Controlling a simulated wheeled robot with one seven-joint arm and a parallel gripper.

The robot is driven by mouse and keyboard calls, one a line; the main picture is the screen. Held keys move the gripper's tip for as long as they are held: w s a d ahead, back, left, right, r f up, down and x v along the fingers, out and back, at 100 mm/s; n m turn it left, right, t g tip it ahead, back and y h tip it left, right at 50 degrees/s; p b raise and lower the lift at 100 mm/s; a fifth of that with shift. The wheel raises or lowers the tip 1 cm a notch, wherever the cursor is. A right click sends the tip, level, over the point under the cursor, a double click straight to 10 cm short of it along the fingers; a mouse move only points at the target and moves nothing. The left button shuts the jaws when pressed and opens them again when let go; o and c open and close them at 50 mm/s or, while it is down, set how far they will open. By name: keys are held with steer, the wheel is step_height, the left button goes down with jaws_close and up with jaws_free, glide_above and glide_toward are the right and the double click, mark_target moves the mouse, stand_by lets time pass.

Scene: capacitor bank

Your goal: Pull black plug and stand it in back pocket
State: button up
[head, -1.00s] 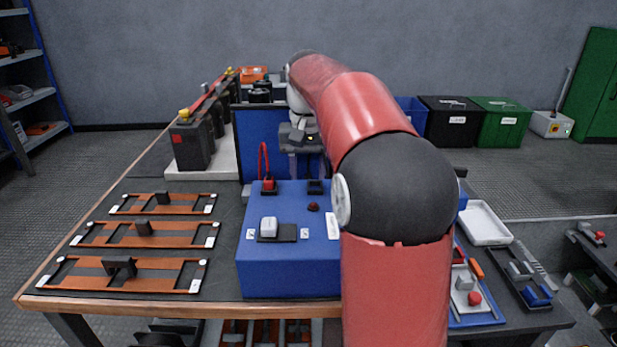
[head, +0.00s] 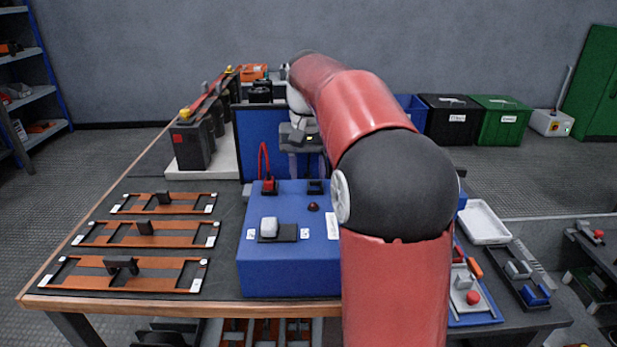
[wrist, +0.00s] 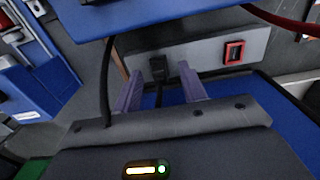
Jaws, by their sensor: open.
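My gripper (wrist: 160,72) is open in the wrist view, its two fingers apart and pointing at a grey strip (wrist: 197,62). A black plug-like piece (wrist: 157,66) sits at the strip between the fingertips, with a gap on each side; a dark cable shows below it. I cannot tell how deep it sits. A red-rimmed pocket (wrist: 234,52) is to its right on the strip and looks empty. In the head view my gripper (head: 300,138) is in front of the blue panel, fingers not clear. A black square socket (head: 315,187) on the blue box (head: 290,268) looks empty.
A red plug (head: 268,186) with a red cable stands on the blue box beside the black socket. A white switch (head: 269,226) and a dark red button (head: 313,207) are nearer. A blue panel (head: 262,130) rises behind. A black cable (wrist: 107,80) hangs left of my fingers.

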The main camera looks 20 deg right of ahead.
jaws_close()
steer(key=shift+r, duration=0.1)
steer(key=shift+r+p, duration=1.05)
steer(key=shift+r, duration=1.85)
